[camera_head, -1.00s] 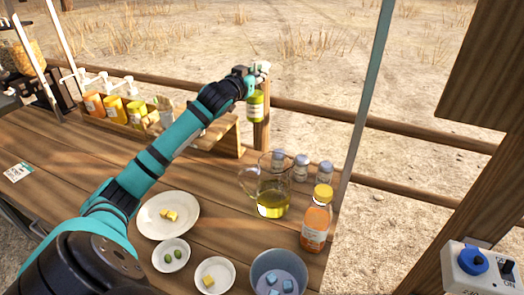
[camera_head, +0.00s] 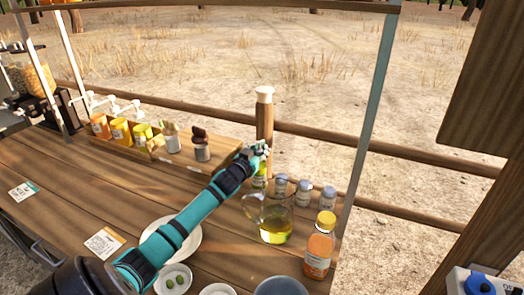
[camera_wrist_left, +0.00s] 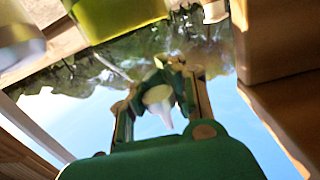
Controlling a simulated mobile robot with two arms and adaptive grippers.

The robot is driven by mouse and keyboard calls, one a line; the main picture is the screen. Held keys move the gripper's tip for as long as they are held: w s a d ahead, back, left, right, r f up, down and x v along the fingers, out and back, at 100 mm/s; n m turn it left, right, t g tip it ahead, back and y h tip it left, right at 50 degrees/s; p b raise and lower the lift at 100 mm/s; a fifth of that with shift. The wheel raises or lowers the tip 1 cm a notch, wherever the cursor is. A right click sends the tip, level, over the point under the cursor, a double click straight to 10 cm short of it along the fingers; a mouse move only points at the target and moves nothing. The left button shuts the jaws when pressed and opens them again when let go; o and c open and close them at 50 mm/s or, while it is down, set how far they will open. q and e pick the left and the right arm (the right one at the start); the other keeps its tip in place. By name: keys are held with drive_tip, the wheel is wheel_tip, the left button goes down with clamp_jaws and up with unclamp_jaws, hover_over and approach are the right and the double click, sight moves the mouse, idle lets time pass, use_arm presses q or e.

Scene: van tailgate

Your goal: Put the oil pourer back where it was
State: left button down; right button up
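The oil pourer (camera_head: 260,176) is a small bottle of yellow-green oil at the left end of the row of shakers. My left gripper (camera_head: 258,150) is right above it and hides its top. In the left wrist view the bottle's green body (camera_wrist_left: 120,15) shows at the upper edge. The fingers (camera_wrist_left: 172,68) are closed around its top, with a pale spout between them. I cannot tell whether its base touches the table. My right gripper is out of view.
Several grey-capped shakers (camera_head: 303,191) stand close to the right of the pourer. A glass jug of oil (camera_head: 276,228) and an orange bottle (camera_head: 319,250) stand nearer.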

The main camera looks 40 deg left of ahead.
use_arm(q)
drive_tip(key=shift+f, duration=0.25)
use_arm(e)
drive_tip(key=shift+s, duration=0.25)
use_arm(q)
drive_tip(key=c, duration=1.5)
unclamp_jaws()
drive_tip(key=shift+o, duration=0.2)
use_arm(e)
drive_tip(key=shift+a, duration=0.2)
use_arm(q)
drive_tip(key=v, duration=1.2)
drive_tip(key=shift+b, duration=0.45)
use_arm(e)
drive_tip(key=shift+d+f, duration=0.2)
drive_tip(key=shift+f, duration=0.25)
